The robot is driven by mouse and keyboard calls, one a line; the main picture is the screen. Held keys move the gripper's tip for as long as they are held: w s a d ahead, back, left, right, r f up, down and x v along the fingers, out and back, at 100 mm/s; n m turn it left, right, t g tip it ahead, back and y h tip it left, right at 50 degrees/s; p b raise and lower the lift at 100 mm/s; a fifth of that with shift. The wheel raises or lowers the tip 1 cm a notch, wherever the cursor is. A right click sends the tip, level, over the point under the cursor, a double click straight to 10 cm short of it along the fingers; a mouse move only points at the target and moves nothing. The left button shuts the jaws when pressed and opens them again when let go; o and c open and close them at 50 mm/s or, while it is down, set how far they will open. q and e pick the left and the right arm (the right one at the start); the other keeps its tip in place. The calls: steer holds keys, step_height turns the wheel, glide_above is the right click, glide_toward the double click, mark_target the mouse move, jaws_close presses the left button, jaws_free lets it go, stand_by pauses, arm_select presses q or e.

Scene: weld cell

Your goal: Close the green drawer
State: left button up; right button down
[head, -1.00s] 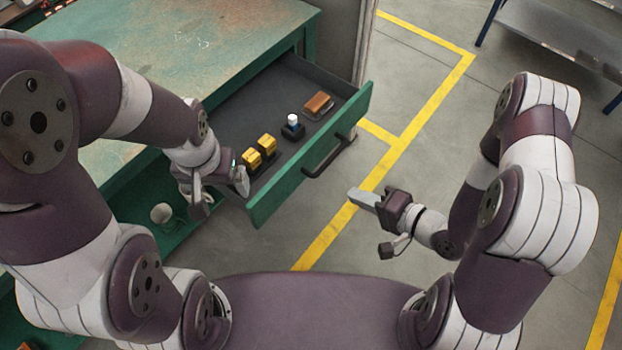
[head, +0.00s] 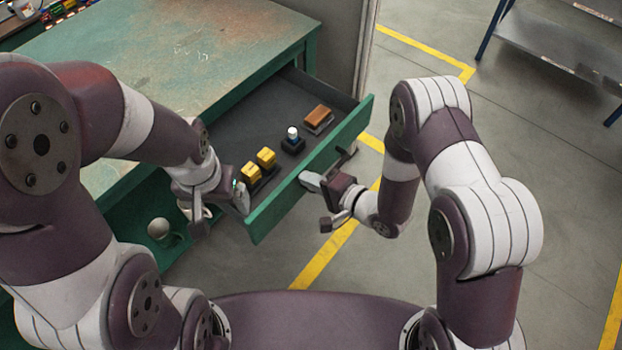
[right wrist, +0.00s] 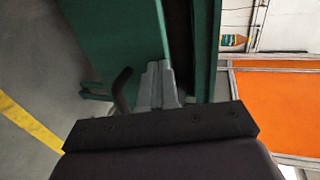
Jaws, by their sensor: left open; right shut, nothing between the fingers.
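The green drawer (head: 268,214) is pulled out from the green workbench (head: 180,60) in the head view. It holds two yellow blocks (head: 258,165), a small dark item with a white top (head: 293,139) and a brown block (head: 318,118). My right gripper (head: 308,179) is shut and empty, with its tips at the outer face of the drawer front, by the dark handle; contact is hard to tell. In the right wrist view the shut fingers (right wrist: 160,85) are beside the dark handle (right wrist: 121,90) and the green front (right wrist: 112,40). My left gripper (head: 220,208) is open near the drawer's left end.
A grey metal table (head: 560,45) stands at the upper right. Yellow lines (head: 325,255) mark the grey floor, which is clear to the right of my right arm. A grey panel (head: 340,45) stands behind the drawer.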

stand_by(0.3)
steer(key=w+a+b, duration=0.2)
steer(key=w+a, duration=0.5)
steer(key=a, duration=0.3)
steer(key=w+a+b, duration=0.2)
steer(key=w+a, duration=0.6)
steer(key=a, duration=0.3)
steer(key=shift+w+a+r+b, duration=0.15)
steer(key=shift+w+r+b, duration=0.05)
steer(key=shift+w+b, duration=0.1)
steer(key=shift+r, duration=0.1)
